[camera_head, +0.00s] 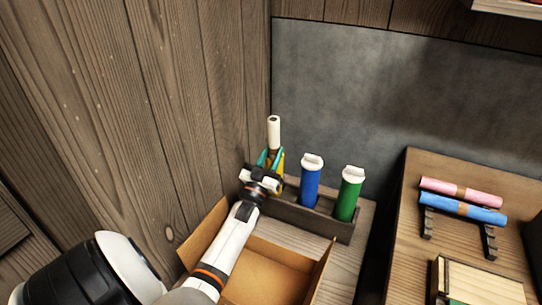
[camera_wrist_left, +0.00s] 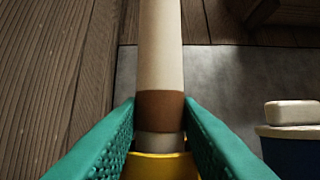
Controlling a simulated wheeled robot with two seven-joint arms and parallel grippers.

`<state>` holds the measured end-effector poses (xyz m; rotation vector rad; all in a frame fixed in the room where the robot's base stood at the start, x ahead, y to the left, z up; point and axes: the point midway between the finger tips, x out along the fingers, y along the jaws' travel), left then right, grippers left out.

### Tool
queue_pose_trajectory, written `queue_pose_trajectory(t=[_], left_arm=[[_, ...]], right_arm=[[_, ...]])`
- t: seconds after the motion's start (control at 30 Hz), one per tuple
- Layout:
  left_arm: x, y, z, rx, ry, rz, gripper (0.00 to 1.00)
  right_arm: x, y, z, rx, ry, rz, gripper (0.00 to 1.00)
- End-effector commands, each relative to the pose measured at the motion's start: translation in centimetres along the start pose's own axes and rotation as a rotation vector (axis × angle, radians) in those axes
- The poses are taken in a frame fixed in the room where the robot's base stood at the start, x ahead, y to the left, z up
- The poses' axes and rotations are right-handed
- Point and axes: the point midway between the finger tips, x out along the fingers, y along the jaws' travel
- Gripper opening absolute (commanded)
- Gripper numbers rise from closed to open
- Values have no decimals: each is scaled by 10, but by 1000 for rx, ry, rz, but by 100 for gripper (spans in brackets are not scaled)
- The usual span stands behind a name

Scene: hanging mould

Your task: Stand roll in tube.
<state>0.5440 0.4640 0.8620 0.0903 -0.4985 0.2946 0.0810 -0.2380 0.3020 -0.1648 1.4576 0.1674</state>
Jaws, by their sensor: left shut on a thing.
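My left gripper (camera_head: 271,154), with teal fingers, is shut on a pale cream roll (camera_head: 274,132) that stands close to upright. In the left wrist view the roll (camera_wrist_left: 160,45) has a brown band and sits between the finger pads (camera_wrist_left: 160,112). Its lower end is at the mouth of a yellow tube (camera_wrist_left: 160,168); how deep it reaches inside is hidden. In the head view the yellow tube (camera_head: 281,168) is mostly behind my gripper, at the left end of a dark wooden rack (camera_head: 318,223). My right gripper is out of view.
A blue tube (camera_head: 310,187) and a green tube (camera_head: 348,197), both with white tops, stand in the rack. An open cardboard box (camera_head: 285,258) lies in front. A wooden wall is close on the left. Pink (camera_head: 460,192) and blue (camera_head: 462,207) rolls rest on a holder at right.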

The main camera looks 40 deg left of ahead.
Motion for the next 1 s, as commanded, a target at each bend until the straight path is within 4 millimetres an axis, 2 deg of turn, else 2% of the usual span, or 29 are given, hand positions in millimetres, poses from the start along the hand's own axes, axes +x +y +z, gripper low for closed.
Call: queue_pose_trajectory(t=[0.03,0.27,0.3,0.43,0.47,0.87,1.0], left_arm=[[-29,-4,-43,-8,115,5,8],[-29,-4,-43,-8,115,5,8],[-29,-4,-44,-8,115,5,32],[-29,-4,-44,-6,115,5,53],[-29,-4,-44,-5,115,4,55],[-25,-1,-38,-4,104,8,55],[-17,0,-24,-4,99,8,55]], right_arm=[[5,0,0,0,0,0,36],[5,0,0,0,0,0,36],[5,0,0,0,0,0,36],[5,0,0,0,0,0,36],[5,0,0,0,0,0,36],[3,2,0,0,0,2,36],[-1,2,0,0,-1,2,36]])
